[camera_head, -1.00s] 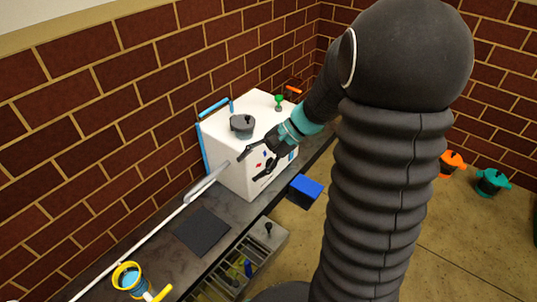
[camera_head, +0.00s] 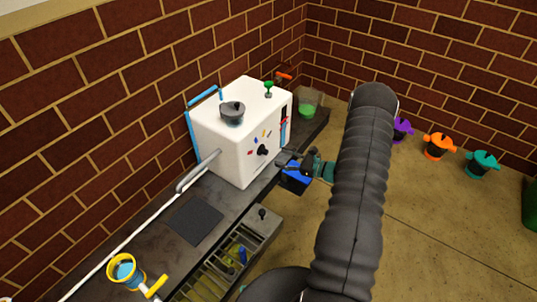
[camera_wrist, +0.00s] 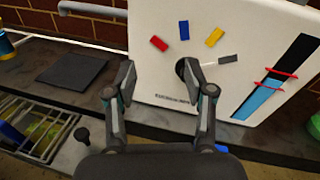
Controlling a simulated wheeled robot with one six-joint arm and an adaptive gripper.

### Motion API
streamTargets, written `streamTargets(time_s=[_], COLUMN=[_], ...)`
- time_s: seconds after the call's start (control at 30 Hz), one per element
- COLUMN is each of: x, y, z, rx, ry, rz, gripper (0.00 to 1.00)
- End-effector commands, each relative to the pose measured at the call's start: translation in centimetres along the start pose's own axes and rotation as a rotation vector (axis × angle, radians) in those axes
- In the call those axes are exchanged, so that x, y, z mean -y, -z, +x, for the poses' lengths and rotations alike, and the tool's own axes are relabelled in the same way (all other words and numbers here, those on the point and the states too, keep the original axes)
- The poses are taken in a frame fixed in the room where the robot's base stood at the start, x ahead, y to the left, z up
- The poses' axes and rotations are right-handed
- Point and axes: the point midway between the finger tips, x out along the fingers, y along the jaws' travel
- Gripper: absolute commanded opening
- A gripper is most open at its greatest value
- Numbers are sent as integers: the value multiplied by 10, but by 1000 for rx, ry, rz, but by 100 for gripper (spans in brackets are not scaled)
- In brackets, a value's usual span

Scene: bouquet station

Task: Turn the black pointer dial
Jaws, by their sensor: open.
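The black pointer dial (camera_head: 262,150) is on the front face of the white box-shaped machine (camera_head: 222,150). It also shows in the wrist view (camera_wrist: 182,68), where my right finger partly covers it. Red (camera_wrist: 159,43), blue (camera_wrist: 184,30), yellow (camera_wrist: 214,37) and grey (camera_wrist: 228,60) marks form an arc around the dial. My gripper (camera_wrist: 158,84) is open and empty, facing the machine's front. The dial lies close to the right finger in that view, not centred between the fingers. In the head view my gripper (camera_head: 284,160) is right of the dial and slightly lower, apparently apart from it.
A blue bin (camera_head: 295,180) is by my gripper. A dark mat (camera_head: 195,221) and a yellow-and-blue cup (camera_head: 124,270) are on the counter left of the machine. A slotted tray (camera_head: 262,222) sits below.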

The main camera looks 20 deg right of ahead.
Motion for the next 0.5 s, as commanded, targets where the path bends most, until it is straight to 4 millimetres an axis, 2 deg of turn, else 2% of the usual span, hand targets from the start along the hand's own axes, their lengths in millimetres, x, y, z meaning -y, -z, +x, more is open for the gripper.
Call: streamTargets(time_s=[0.03, 0.2, 0.37, 0.5], x=[3, 11, 15, 16], y=[19, 60, 77, 80], z=[-8, -26, -35, -28], rx=[5, 23, 31, 32], ry=[46, 168, 222, 229], rz=[33, 100, 125, 129], gripper=[54, 54, 54, 54])
